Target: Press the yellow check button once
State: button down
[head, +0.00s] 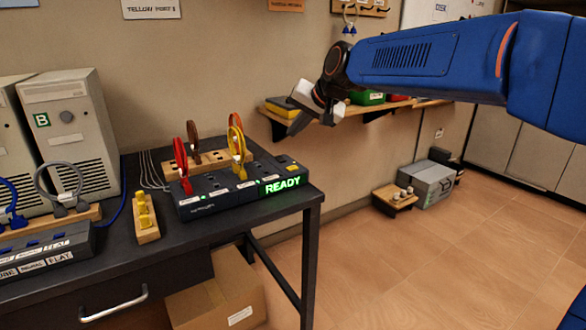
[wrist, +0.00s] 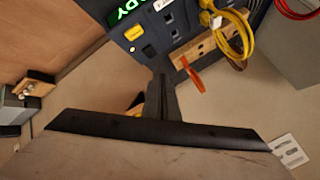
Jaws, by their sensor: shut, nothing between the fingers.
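The yellow check button (wrist: 131,33) sits on a dark control box (wrist: 145,50), beside the green lit display, in the wrist view. In the head view the box (head: 225,203) stands on the black table with its display reading READY, and a small yellow patch (head: 291,161) shows on its top at the back right. My gripper (head: 296,127) is above and to the right of the box, apart from it, with its fingers tilted down. In the wrist view the fingers (wrist: 162,82) are together and empty, apart from the button.
Red, brown and yellow cable loops (head: 236,143) rise at the box and the wooden rack behind it. A wooden block with yellow pegs (head: 146,218) stands left of the box. A wall shelf (head: 375,115) is behind my gripper. Floor right of the table is mostly clear.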

jog(key=shift+f, duration=3.95)
jog(key=shift+f, duration=0.2)
jog(key=shift+f, duration=0.25)
jog(key=shift+f, duration=0.4)
jog(key=shift+r, duration=0.85)
notch_tip(320, 180, up, 5)
dwell(0.5)
